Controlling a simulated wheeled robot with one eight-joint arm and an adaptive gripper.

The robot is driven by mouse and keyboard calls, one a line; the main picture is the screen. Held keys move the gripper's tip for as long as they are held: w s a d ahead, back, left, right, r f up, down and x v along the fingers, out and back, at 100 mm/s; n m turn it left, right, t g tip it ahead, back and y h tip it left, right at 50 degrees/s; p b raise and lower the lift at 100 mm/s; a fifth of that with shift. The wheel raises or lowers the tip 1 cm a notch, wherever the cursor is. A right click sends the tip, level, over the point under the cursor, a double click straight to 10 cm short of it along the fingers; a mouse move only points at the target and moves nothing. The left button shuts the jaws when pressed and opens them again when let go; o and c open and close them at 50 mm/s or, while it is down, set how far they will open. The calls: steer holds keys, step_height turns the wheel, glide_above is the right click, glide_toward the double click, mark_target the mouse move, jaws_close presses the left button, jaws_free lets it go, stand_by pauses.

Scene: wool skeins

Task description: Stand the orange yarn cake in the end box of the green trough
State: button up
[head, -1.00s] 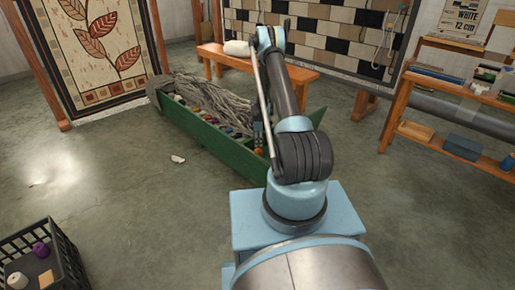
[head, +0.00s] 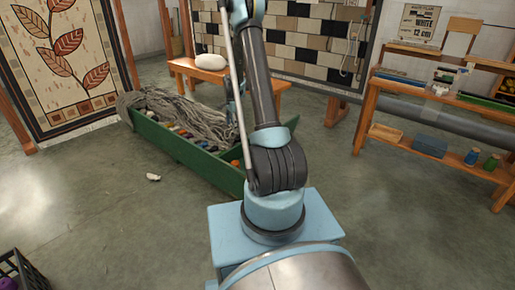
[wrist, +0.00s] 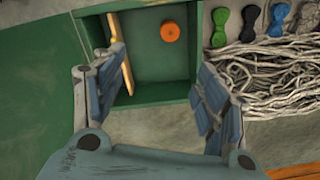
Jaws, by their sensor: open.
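The orange yarn cake (wrist: 170,31) is in the end box (wrist: 158,92) of the green trough (head: 186,150). In the wrist view it shows a round face with a small dark centre and appears to stand on end, touching no finger. It also shows in the head view (head: 235,163) as a small orange patch. My gripper (wrist: 161,62) is open and empty above the box, its two fingers apart. In the head view my arm partly hides the gripper and the trough's near end.
A thin yellow-orange strip (wrist: 126,77) lies along the box's left side. Several small twisted skeins (wrist: 249,23) and loose grey yarn (wrist: 270,75) fill the neighbouring part. A bench (head: 268,85) stands behind the trough, shelves (head: 365,112) to the right. Floor around is mostly clear.

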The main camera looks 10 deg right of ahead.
steer(key=s+r+n, duration=0.7)
steer(key=s+r, duration=1.6)
steer(key=s, duration=0.1)
steer(key=s+f+n+t, duration=0.1)
steer(key=s+n, duration=0.3)
steer(key=s, duration=1)
steer(key=s+f+n, duration=0.4)
steer(key=s, duration=1)
steer(key=shift+d+t, duration=0.4)
steer(key=shift+s, duration=0.1)
